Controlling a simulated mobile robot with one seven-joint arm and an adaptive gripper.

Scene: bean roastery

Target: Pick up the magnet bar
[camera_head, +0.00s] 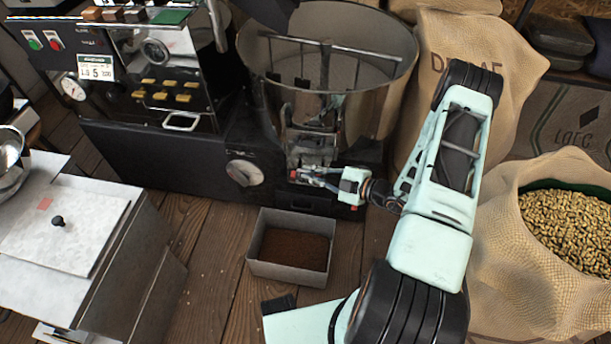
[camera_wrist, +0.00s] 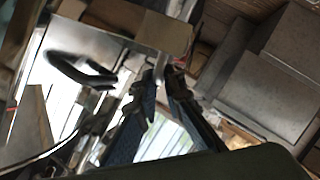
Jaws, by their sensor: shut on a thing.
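My gripper (camera_head: 312,178) reaches in from the right to the front of the roaster, just below the round drum. In the wrist view its two dark fingers (camera_wrist: 163,82) close on a small pale metal piece (camera_wrist: 160,66). This looks like the magnet bar, though only a little of it shows between the fingertips. In the head view the fingers and the roaster's metal parts run together, so I cannot tell whether the bar touches the machine.
A roaster (camera_head: 150,160) with a knob and a round metal drum (camera_head: 388,85) stands behind. A grey box of dark grounds (camera_head: 280,275) sits on the floor below my gripper. An open sack of beans (camera_head: 510,240) is at right, a steel cabinet (camera_head: 120,270) at left.

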